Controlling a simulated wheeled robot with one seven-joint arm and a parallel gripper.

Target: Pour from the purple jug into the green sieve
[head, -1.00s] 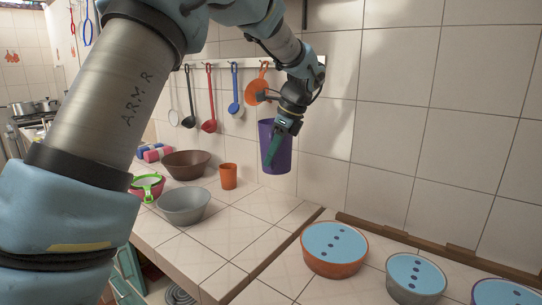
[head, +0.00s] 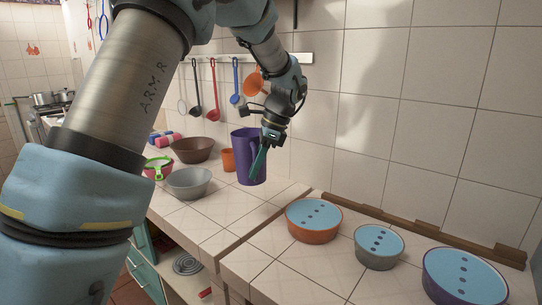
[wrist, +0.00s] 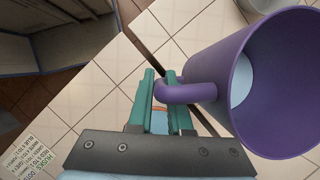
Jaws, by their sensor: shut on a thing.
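The purple jug (head: 243,160) is upright near the counter, beside the orange cup; I cannot tell if its base touches the tiles. My gripper (head: 256,172) is shut on its handle, which shows between the teal fingers in the wrist view (wrist: 163,92). The wrist view also shows the jug (wrist: 225,65) from above, with something pale blue inside. The green sieve (head: 158,167) sits at the left of the counter, on a reddish bowl whose side shows below it. The sieve is small in the head view and is not in the wrist view.
A grey bowl (head: 188,184) and a brown bowl (head: 194,150) lie between sieve and jug. The orange cup (head: 228,159) stands just left of the jug. Blue-topped orange (head: 312,237), grey (head: 379,262) and purple (head: 462,288) containers line the right counter. Utensils hang behind.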

